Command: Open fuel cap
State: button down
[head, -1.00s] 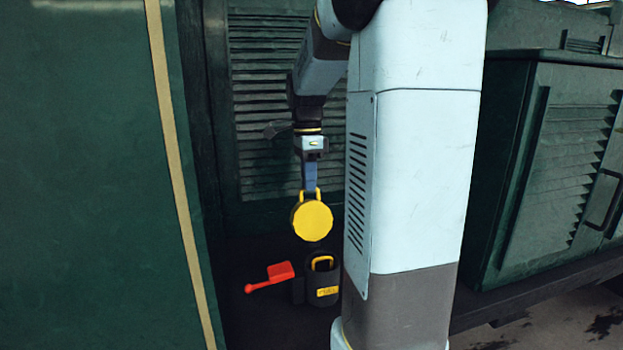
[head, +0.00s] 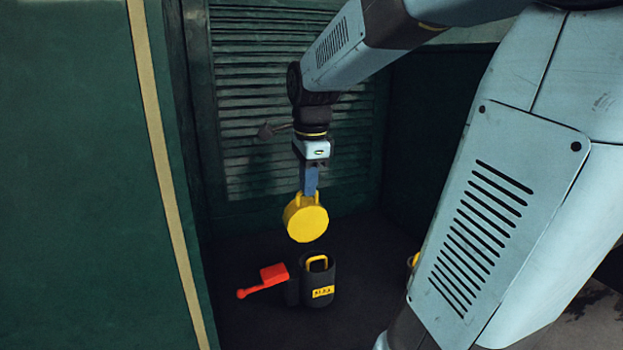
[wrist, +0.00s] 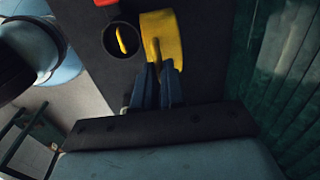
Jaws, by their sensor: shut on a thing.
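A round yellow cap (head: 305,219) with a loop handle hangs from my gripper (head: 309,190) in the head view. My gripper is shut on the cap's handle and holds it in the air, its round face tilted. The cap also shows in the wrist view (wrist: 163,38), at the tips of my fingers (wrist: 160,72). Below it stands a dark cylinder (head: 319,283) with a yellow label, open at the top, with a yellow loop inside. The cylinder's open mouth shows beside the cap in the wrist view (wrist: 107,45).
A red lever (head: 264,281) sticks out left of the dark cylinder. A green louvred panel (head: 240,150) stands behind, and a green wall (head: 80,180) is close at the left. Another yellow part (head: 413,262) is partly hidden behind my arm. Dark floor lies around the cylinder.

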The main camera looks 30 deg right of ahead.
jog(key=shift+s, duration=0.2)
jog(key=c, duration=1.2)
grip_release()
notch_tip(320, 180, up, 14)
jog(key=s, duration=0.2)
jog(key=shift+a+f, duration=0.15)
jog(key=shift+f, duration=0.1)
